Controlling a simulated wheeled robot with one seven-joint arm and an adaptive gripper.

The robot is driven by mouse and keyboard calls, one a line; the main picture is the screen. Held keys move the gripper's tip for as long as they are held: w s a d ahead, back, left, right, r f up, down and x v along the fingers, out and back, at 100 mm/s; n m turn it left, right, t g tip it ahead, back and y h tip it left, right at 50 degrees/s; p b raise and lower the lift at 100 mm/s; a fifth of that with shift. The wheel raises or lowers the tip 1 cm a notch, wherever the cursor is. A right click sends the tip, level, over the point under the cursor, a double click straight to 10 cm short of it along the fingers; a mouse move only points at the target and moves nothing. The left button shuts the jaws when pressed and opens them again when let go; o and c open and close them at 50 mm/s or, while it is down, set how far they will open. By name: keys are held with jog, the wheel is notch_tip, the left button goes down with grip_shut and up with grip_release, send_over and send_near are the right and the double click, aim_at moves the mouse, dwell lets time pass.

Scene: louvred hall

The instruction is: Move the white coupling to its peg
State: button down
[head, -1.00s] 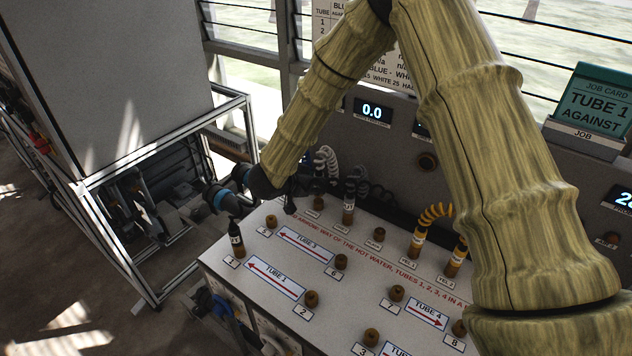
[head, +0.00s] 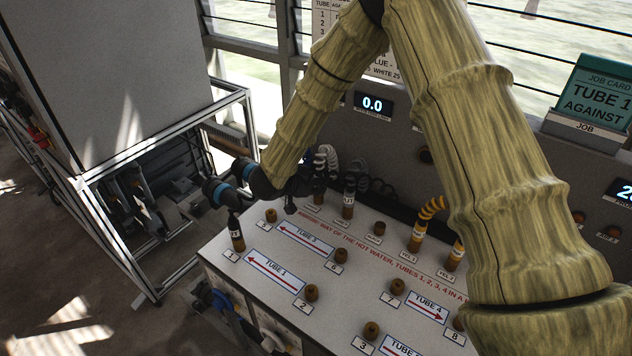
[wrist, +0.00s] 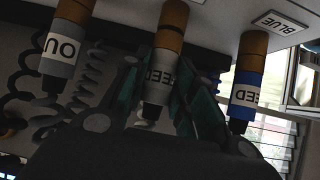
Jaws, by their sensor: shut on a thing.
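The white coupling (wrist: 165,66), marked FEED, is in the middle of the wrist view. It sits in line on a brown peg (wrist: 172,20), with no gap visible. My gripper (wrist: 160,82) has a finger on each side of it and is shut on it. In the head view my gripper (head: 297,187) is low over the back left of the bench, and its fingers hide the coupling there. A grey coupling (wrist: 62,62) marked OU, partly cut off, is to its left in the wrist view. A blue coupling (wrist: 243,92) is to its right. Both are on brown pegs.
A black coupling (head: 236,230) stands on the peg by label 1. The peg by label 2 (head: 312,292) is bare, as is the one by label 6 (head: 341,255). Yellow hoses (head: 432,208) stand to the right. A back panel with a display (head: 371,104) rises behind.

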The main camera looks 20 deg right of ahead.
jog(key=c, duration=1.1)
grip_release()
jog(key=a+r+p, duration=0.1)
jog(key=r, duration=0.1)
jog(key=s+r+p, duration=0.1)
jog(key=r+p, duration=0.1)
jog(key=s+a+r+p, duration=0.1)
jog(key=r+p, duration=0.1)
jog(key=shift+a+r, duration=0.15)
jog(key=shift+a, duration=0.2)
jog(key=v, duration=1.2)
